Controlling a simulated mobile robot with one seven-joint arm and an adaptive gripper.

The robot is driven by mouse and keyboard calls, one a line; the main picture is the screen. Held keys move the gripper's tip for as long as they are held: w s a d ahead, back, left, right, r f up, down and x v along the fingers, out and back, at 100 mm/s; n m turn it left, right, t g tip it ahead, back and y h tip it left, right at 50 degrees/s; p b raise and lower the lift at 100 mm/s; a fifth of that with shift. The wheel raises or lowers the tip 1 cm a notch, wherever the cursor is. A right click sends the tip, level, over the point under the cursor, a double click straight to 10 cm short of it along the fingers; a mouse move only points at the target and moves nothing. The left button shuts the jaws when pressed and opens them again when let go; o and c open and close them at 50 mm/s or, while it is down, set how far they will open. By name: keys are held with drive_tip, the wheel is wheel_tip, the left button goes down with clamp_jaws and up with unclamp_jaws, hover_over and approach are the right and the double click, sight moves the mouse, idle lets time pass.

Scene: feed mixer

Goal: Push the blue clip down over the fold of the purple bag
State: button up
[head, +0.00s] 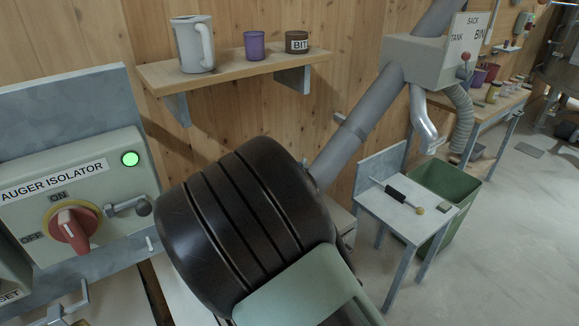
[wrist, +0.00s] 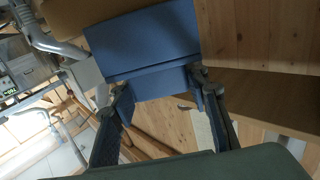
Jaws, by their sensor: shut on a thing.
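In the wrist view my gripper (wrist: 160,88) has its two fingers on either side of a blue block-like piece, which I take to be the blue clip (wrist: 142,45). The fingers are shut on its narrower lower part, and its wide flat face extends beyond the fingertips. I cannot make out the purple bag or its fold in either view. In the head view my dark arm fills the middle and hides my gripper and the clip.
A wooden shelf (head: 230,72) holds a grey jug (head: 190,45), a purple cup (head: 254,45) and a brown jar (head: 297,42). The auger isolator box (head: 100,190), with a green light, is at left. A small table (head: 400,212) and green bin (head: 445,185) stand at right.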

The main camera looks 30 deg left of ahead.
drive_tip(key=shift+f+b, duration=1.45)
drive_tip(key=shift+f, duration=0.35)
drive_tip(key=o, duration=1)
drive_tip(key=shift+o, duration=0.2)
drive_tip(key=shift+r, duration=0.2)
drive_tip(key=shift+r+p, duration=1.85)
drive_tip(key=shift+r, duration=1.5)
